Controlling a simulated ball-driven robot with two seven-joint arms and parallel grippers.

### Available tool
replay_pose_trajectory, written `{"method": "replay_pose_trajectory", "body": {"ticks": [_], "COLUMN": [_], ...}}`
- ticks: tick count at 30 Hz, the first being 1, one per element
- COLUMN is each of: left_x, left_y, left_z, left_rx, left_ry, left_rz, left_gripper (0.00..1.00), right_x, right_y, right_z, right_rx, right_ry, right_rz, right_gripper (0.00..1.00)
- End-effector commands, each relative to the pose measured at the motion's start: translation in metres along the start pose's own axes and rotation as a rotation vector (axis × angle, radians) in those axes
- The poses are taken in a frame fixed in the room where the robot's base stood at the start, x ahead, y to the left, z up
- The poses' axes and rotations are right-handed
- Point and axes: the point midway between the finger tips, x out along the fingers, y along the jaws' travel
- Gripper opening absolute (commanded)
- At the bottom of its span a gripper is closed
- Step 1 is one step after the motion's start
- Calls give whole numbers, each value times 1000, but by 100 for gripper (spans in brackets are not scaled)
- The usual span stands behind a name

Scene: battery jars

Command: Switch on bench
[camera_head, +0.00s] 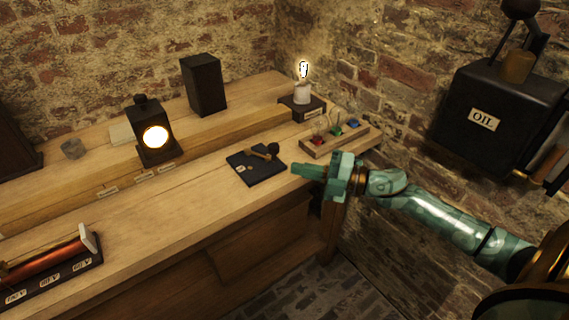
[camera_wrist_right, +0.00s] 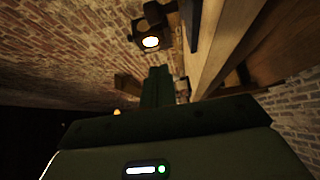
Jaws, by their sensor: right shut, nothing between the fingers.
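The bench (camera_head: 150,216) is a long wooden worktop against the brick wall. On it lies a black switch plate (camera_head: 262,177) with a brass lever and dark knob (camera_head: 272,149). The lever appears to lie low over the plate. My green right gripper (camera_head: 298,169) is shut and empty, just right of the plate, its tips pointing left. Its shut fingers (camera_wrist_right: 160,82) also show in the right wrist view. A bulb (camera_head: 303,71) on a white holder glows at the back right. A black lantern (camera_head: 155,137) glows too and shows in the wrist view (camera_wrist_right: 150,41). My left gripper is out of view.
A wooden tray (camera_head: 341,145) with small coloured pieces sits beyond my right gripper. A black box (camera_head: 204,86) stands on the back ledge. A copper coil (camera_head: 45,257) is at the front left. A black OIL tank (camera_head: 498,118) hangs on the right wall.

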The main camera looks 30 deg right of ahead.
Motion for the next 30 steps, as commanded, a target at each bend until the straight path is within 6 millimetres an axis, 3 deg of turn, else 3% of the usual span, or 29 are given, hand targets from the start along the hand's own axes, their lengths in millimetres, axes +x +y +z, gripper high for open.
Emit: {"method": "replay_pose_trajectory", "body": {"ticks": [6,25,28,30], "left_x": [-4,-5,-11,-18], "left_y": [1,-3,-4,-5], "left_z": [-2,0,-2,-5], "left_rx": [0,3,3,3], "left_ry": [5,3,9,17], "left_rz": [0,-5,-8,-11], "left_gripper": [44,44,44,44], "right_x": [-19,-21,-29,-43], "right_y": [0,-2,-22,-53], "right_z": [2,3,13,24], "right_rx": [0,10,88,200], "right_ry": [0,-9,-85,-195], "right_rz": [-1,-1,-12,-32], "right_gripper": [0,0,0,0]}}
